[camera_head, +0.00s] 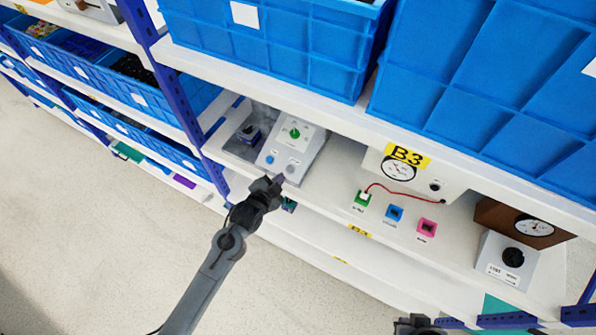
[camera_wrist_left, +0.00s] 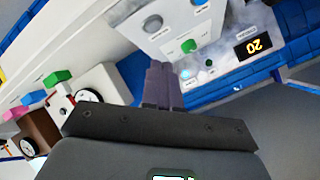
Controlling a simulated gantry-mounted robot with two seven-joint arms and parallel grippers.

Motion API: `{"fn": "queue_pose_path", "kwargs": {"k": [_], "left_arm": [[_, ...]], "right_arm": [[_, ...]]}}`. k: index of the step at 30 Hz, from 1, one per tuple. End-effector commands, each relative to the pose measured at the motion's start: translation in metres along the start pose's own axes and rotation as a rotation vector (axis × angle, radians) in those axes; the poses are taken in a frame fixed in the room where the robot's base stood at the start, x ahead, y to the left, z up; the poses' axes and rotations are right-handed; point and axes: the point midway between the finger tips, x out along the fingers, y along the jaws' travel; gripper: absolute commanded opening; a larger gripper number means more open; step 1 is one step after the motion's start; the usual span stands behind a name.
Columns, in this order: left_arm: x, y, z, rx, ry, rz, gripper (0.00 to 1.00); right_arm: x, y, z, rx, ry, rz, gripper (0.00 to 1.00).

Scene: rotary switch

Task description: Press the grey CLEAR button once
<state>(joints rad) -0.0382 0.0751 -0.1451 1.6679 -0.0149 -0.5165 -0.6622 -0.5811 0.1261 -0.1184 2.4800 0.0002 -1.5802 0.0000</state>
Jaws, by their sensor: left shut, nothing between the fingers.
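The control box (camera_head: 306,150) stands on the white shelf in the head view, with a green knob (camera_head: 295,133), a blue button (camera_head: 270,160) and the grey button (camera_head: 291,168). My left gripper (camera_head: 279,181) is shut and empty, just in front of the box's lower edge, near the grey button. In the left wrist view the shut fingers (camera_wrist_left: 159,70) point toward the panel, with the grey button (camera_wrist_left: 153,23) beyond their tips and the green knob (camera_wrist_left: 188,46) to the right. I see no clear contact. A dark part, apparently my right gripper (camera_head: 416,325), shows at the bottom edge; its fingers are unclear.
Right are colored blocks (camera_head: 395,213), a gauge box (camera_head: 398,170) and a black-knob box (camera_head: 512,258). Blue bins (camera_head: 280,40) stand on the shelf above.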

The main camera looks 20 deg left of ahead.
Motion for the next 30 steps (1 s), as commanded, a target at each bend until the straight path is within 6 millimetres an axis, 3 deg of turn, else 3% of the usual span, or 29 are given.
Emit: {"fn": "queue_pose_path", "kwargs": {"k": [4, 10, 23, 30], "left_arm": [[0.007, -0.025, -0.024, 0.003, 0.035, -0.034, 0.00], [0.009, -0.039, -0.038, 0.004, 0.055, -0.054, 0.00], [0.010, -0.040, -0.039, 0.004, 0.057, -0.056, 0.00], [0.019, -0.033, -0.032, 0.004, 0.057, -0.056, 0.00]], "right_arm": [[0.000, -0.001, 0.000, -0.001, 0.001, -0.001, 0.00], [0.000, -0.002, -0.001, 0.002, 0.002, -0.005, 0.00], [0.001, -0.003, -0.001, 0.006, 0.002, -0.008, 0.00], [0.015, -0.003, 0.004, 0.007, 0.003, -0.008, 0.00]]}}
